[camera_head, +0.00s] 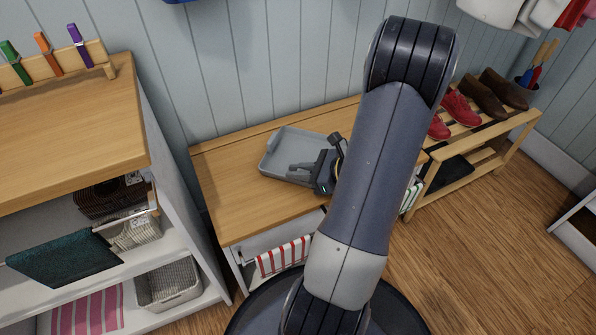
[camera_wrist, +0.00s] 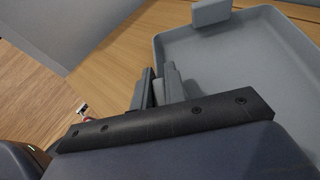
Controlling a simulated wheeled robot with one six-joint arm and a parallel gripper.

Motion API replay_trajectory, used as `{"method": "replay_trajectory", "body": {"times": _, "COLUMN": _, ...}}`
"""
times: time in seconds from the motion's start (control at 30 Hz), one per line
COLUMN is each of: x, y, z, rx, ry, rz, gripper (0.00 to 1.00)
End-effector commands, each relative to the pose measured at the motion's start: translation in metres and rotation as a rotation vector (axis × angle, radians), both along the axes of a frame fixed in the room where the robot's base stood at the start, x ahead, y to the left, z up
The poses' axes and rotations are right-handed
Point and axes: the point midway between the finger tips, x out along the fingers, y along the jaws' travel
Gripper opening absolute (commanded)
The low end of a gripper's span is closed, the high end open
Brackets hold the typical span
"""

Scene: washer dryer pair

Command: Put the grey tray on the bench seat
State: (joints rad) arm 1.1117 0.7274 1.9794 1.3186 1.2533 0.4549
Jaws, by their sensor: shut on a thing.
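The grey tray (camera_head: 290,145) is at the wooden bench seat (camera_head: 225,205), over its left half in the head view. It looks level and rests on the seat or very close to it; I cannot tell which. In the wrist view the tray (camera_wrist: 235,55) fills the right side, with the bench wood (camera_wrist: 125,50) beside it. My gripper (camera_head: 305,172) is shut on the tray's near edge; its fingers also show in the wrist view (camera_wrist: 165,85). My arm hides the right part of the bench.
A wooden-topped shelf unit (camera_head: 70,120) with baskets stands left of the bench. A shoe rack (camera_head: 480,140) with red and brown shoes is on the right. A panelled wall (camera_head: 240,60) is behind. The seat's left front is bare.

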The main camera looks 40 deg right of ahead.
Motion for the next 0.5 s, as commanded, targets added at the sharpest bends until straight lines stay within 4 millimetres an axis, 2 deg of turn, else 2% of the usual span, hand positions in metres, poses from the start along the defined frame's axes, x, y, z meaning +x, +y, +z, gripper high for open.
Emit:
{"method": "replay_trajectory", "body": {"times": 0.03, "x": 0.0001, "y": -0.0001, "z": -0.0028, "rx": 0.000, "ry": 0.000, "rz": 0.000, "gripper": 0.00}}
{"method": "replay_trajectory", "body": {"times": 0.07, "x": 0.0000, "y": 0.0000, "z": -0.0029, "rx": 0.001, "ry": 0.000, "rz": 0.000, "gripper": 0.13}}
{"method": "replay_trajectory", "body": {"times": 0.3, "x": 0.0000, "y": 0.0000, "z": -0.0018, "rx": 0.000, "ry": 0.000, "rz": 0.000, "gripper": 0.33}}
{"method": "replay_trajectory", "body": {"times": 0.5, "x": 0.0000, "y": 0.0000, "z": -0.0017, "rx": 0.000, "ry": 0.000, "rz": 0.000, "gripper": 0.34}}
